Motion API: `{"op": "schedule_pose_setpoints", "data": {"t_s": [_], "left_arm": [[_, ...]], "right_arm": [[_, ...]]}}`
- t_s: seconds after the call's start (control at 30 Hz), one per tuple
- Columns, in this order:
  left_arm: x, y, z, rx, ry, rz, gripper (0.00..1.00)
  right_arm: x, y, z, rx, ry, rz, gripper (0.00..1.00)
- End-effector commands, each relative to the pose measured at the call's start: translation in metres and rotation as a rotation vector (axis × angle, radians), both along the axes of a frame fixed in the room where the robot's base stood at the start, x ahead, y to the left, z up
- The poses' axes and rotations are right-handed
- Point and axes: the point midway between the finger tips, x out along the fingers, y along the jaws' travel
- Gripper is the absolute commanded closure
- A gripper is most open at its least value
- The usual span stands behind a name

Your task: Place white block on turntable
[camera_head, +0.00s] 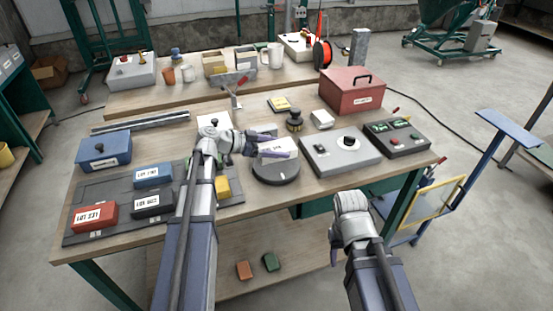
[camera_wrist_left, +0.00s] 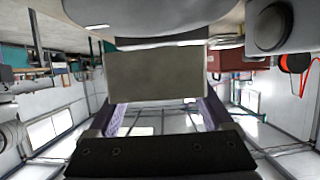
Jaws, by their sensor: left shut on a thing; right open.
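The white block (camera_head: 273,150) is between the fingers of my left gripper (camera_head: 270,146), which is shut on it. In the left wrist view the block's shaded face (camera_wrist_left: 155,75) fills the middle, with a purple finger of the left gripper (camera_wrist_left: 165,112) on each side. The turntable (camera_head: 275,173), a dark round disc, is directly below the block in the head view. Whether the block touches the disc I cannot tell. My right gripper (camera_head: 333,245) is open and low in front of the table's front edge, with its fingers mostly hidden.
A grey control box with a knob (camera_head: 340,152) stands just right of the turntable. A dark stamp-like item (camera_head: 295,121) and a small white box (camera_head: 322,119) stand behind it. Labelled boxes, red (camera_head: 95,216) and blue (camera_head: 153,175), lie on a dark mat at left.

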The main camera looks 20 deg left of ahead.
Motion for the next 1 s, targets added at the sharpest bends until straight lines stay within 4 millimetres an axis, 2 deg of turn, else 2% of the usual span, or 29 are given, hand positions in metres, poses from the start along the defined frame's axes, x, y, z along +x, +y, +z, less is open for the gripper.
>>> {"op": "schedule_pose_setpoints", "data": {"t_s": [0.3,0.77,0.8,0.9,1.0], "left_arm": [[0.0,0.0,-0.036,-0.002,-0.001,0.0,1.0],[0.0,0.0,-0.04,-0.002,-0.001,0.0,1.0],[0.0,0.0,-0.038,0.0,0.0,0.0,0.11],[0.0,0.0,-0.038,0.0,0.0,0.0,0.0],[0.0,0.0,-0.038,0.0,0.0,0.0,0.0]], "right_arm": [[0.0,0.0,-0.036,0.0,0.0,0.0,0.5],[0.0,0.0,-0.04,0.0,0.0,0.0,0.5],[0.0,0.0,-0.038,0.0,0.0,0.0,0.5],[0.0,0.0,-0.038,0.0,0.0,0.0,0.5],[0.0,0.0,-0.038,0.0,0.0,0.0,0.5]]}}
